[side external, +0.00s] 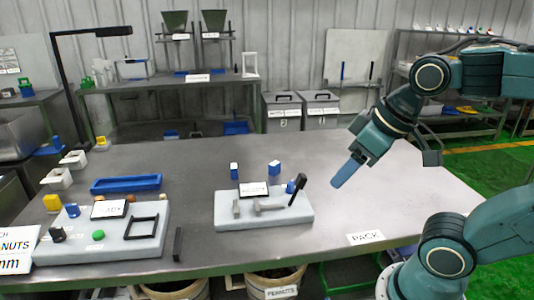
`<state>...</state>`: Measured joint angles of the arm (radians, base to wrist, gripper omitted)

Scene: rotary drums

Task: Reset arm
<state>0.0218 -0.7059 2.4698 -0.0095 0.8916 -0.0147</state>
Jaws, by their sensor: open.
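My gripper (341,181) hangs in the air over the right part of the grey table (370,215), pointing down and to the left. Its blue finger shows side-on, so the gap between the fingers is hard to see. I see nothing held in it. It is right of and above the right-hand grey board (226,222), apart from it.
A left-hand grey board (150,245) carries a black frame (142,227) and a green knob (98,235). A blue tray (126,184) lies behind it. A PACK label (366,238) lies near the front edge. Buckets (277,284) stand below.

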